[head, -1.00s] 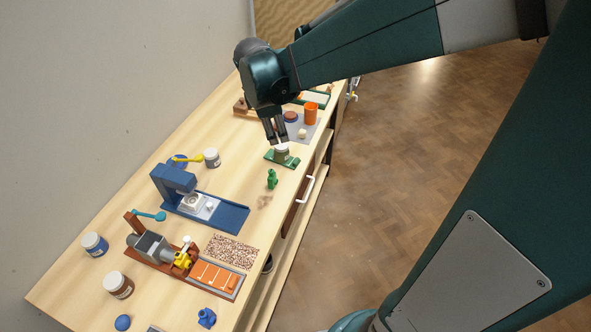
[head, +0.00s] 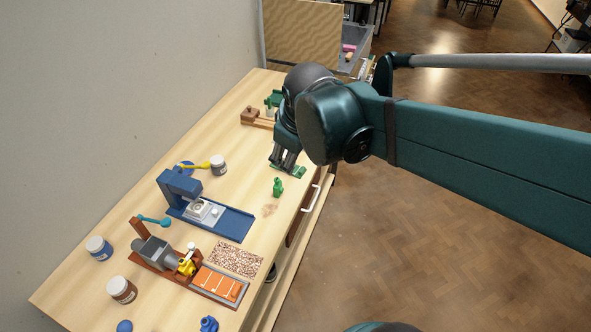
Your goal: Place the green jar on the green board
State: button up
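Whether anything is between the fingers cannot be told.
A small green figure-like piece (head: 278,187) stands just nearer than the board. A speckled mat (head: 236,259) lies nearer. Bare table lies between the press and my gripper.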

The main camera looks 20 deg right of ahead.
jog(key=s+a+m+t+y, duration=0.1)
jog(key=s+a+m+t, duration=0.1)
jog(key=s+m, duration=0.4)
jog(key=shift+s+f+m, duration=0.2)
jog(key=shift+s+m, duration=0.2)
jog(key=shift+s, duration=1.65)
